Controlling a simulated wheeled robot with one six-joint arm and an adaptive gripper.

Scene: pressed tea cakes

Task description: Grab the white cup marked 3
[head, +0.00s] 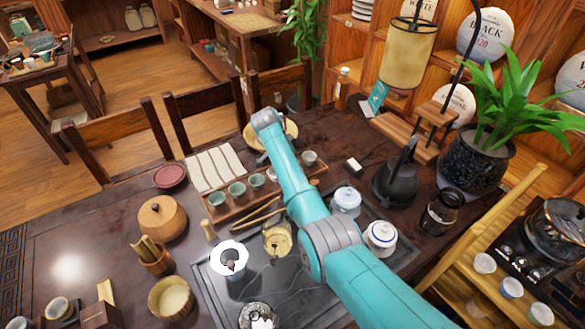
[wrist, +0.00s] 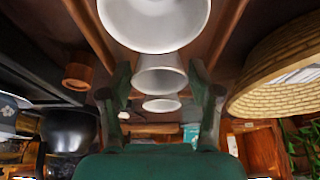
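In the wrist view my gripper (wrist: 160,72) has its two dark green fingers apart. Three pale cups line up between or just beyond them: a large near cup (wrist: 153,28), a middle cup (wrist: 160,80) and a small far cup (wrist: 162,104). I cannot tell whether a finger touches one. In the head view my arm reaches over the table and hides the gripper. A wooden tray (head: 222,215) holds several green cups (head: 237,189) left of the arm and a whitish cup (head: 309,157) right of it. No number 3 is readable on any cup.
A woven basket (wrist: 285,65) is close on the right in the wrist view. Lidded white jars (head: 381,236), a black kettle (head: 396,180) and a potted plant (head: 475,155) stand right of my arm. More white cups (head: 484,263) sit on the side stand.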

